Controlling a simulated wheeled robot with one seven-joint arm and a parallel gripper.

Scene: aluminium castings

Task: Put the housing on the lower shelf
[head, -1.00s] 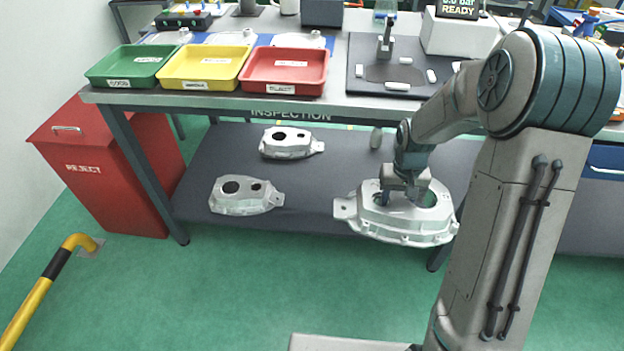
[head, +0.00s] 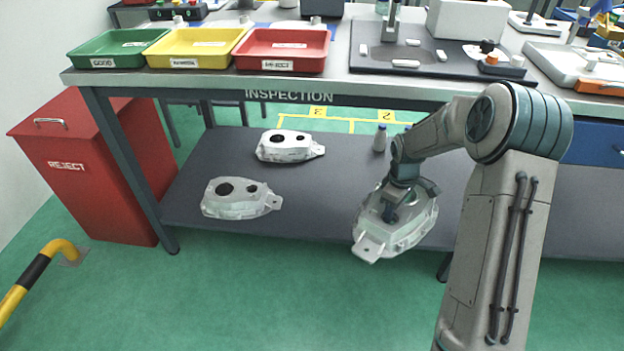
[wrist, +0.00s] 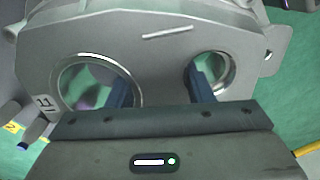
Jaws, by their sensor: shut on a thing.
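The housing (head: 402,230), a pale aluminium casting with a lug, hangs in my gripper (head: 392,207) in front of the lower shelf's right part. It is tilted, with its lug pointing down and left. In the wrist view the housing (wrist: 150,40) shows two round holes with one blue finger in each, so my gripper (wrist: 160,92) is shut on the web between them. The lower shelf (head: 310,200) is a dark grey board under the inspection bench. Whether the housing touches the shelf edge cannot be told.
Two similar castings lie on the shelf, one at front left (head: 240,198) and one farther back (head: 288,147). A small bottle (head: 380,138) stands at the back. The bench top (head: 340,83) overhangs the shelf. The shelf's middle is clear. A red reject bin (head: 90,170) stands left.

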